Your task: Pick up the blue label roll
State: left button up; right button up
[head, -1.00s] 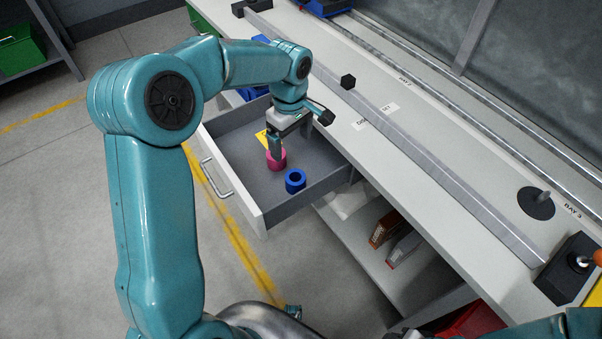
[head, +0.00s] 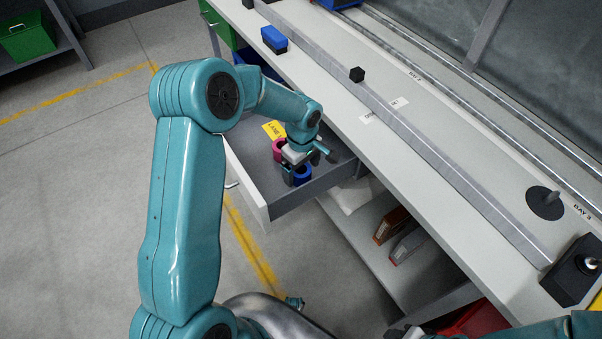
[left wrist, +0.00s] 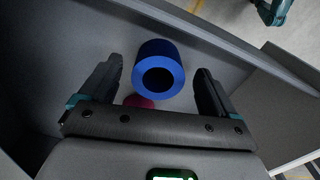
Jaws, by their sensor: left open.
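The blue label roll (head: 302,174) stands in the open drawer (head: 262,196), near its front right corner. In the left wrist view the blue roll (left wrist: 158,70) shows its round hole and lies between and just beyond the two fingers. My left gripper (head: 294,176) is over the drawer at the blue roll, and its jaws are open. In the left wrist view the open left gripper (left wrist: 160,92) has a gap on both sides of the roll. A pink roll (head: 279,148) stands behind the blue one, partly hidden by the gripper. My right gripper is not seen.
A yellow card (head: 273,129) lies in the drawer's back part. The workbench (head: 400,150) runs along the right, with a long metal bar (head: 430,150) and a blue and black block (head: 273,39) on it. Boxes (head: 391,226) sit on the shelf below.

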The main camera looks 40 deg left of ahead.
pick_arm(q)
notch_tip(320, 180, down, 2)
jog(key=shift+w, duration=0.1)
jog(key=c, duration=1.1)
jog(key=shift+r, duration=0.1)
